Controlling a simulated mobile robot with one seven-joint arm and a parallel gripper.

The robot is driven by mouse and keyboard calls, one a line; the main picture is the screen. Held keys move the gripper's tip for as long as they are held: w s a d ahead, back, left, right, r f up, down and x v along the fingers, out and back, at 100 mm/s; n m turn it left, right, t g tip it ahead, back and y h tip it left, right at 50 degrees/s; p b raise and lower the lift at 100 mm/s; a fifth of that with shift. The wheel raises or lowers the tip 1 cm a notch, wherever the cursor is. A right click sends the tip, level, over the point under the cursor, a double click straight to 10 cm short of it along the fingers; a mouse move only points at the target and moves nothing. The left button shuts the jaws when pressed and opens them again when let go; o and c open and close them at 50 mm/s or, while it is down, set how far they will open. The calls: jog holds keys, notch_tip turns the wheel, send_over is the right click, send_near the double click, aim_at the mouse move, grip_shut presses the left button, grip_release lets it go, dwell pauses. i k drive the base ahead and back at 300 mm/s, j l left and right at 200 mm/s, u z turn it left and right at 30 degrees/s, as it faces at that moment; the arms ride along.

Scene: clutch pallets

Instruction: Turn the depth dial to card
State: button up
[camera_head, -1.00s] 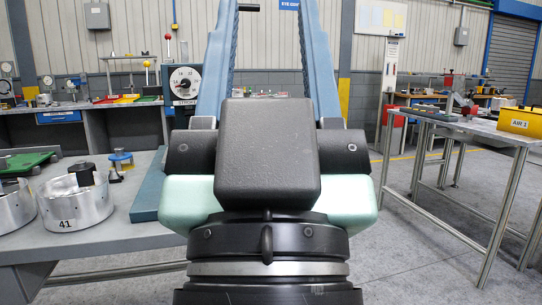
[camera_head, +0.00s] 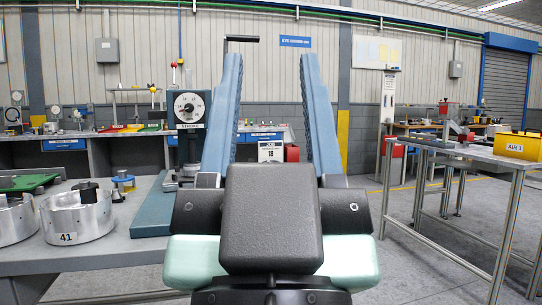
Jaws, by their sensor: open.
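The label below the face seems to read STROKE; no depth label is legible. The pointer setting is too small to read. A white card (camera_head: 271,151) headed JOB, with a number that looks like 18, shows between my fingers, farther back. My gripper (camera_head: 270,57) is open and empty, its two blue fingers pointing up and forward, apart from the dial. The left finger hides what is right of the dial.
A silver ring marked 41 (camera_head: 78,216) and a blue-topped part (camera_head: 123,182) stand on the left bench. A blue slab (camera_head: 153,212) lies near its right edge. A metal table (camera_head: 475,153) with a yellow AIR 1 box (camera_head: 518,145) is at right. The aisle floor between is clear.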

aim_at(189, 107)
jog(key=i+j, duration=0.15)
jog(key=i, duration=0.35)
jog(key=i+j, duration=0.15)
jog(key=i, duration=0.35)
jog(key=i+j, duration=0.15)
jog(key=i, duration=0.4)
